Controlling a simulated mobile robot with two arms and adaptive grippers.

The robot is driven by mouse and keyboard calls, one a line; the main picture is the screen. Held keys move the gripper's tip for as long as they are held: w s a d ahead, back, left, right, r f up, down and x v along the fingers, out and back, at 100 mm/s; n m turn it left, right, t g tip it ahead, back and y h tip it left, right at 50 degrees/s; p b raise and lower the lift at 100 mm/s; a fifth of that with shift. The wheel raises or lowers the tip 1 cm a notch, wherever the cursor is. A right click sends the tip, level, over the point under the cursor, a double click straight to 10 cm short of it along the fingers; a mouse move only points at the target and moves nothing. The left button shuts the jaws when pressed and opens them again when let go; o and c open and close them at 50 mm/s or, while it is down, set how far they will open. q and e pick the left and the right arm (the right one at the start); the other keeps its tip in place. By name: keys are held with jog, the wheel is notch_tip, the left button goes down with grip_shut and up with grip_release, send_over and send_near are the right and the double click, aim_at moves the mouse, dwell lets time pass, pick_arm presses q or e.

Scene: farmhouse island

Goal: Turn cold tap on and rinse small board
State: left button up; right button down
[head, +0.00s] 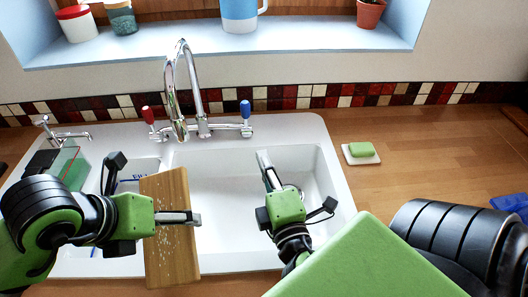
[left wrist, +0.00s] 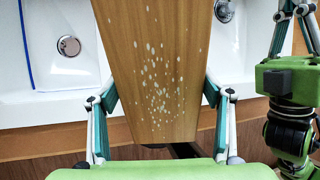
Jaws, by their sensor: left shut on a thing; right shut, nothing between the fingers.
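The small wooden board (head: 170,265) is held in my left gripper (head: 196,218), tilted over the front of the sink at the divider between the two basins. In the left wrist view the board (left wrist: 155,60) has many pale spots on its face, between the two fingers. The chrome tap (head: 180,130) arches at the back of the sink, with a blue cold handle (head: 245,112) on the right and a red handle (head: 149,116) on the left. No water stream shows at the spout. My right gripper (head: 264,160) is shut and empty above the larger basin, short of the blue handle.
The white sink's larger basin (head: 225,250) is empty. A green soap on a white dish (head: 362,158) is on the wooden counter at right. A small second tap (head: 62,135) and a green-and-dark item (head: 68,165) are at left. The windowsill holds a blue jug (head: 239,12).

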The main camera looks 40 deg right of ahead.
aim_at(159, 237)
pick_arm(q)
jog(key=shift+r, duration=0.1)
jog(key=shift+s+a+r+p, duration=0.3)
jog(key=shift+s+a+r, duration=0.05)
jog(key=shift+a+r, duration=0.35)
jog(key=shift+s+a+r+p, duration=0.25)
jog(key=shift+s+a+r, duration=0.1)
jog(key=shift+a+r, duration=0.4)
jog(key=shift+s+a+r+p, duration=0.35)
jog(key=shift+a+r, duration=0.2)
jog(key=shift+a, duration=0.3)
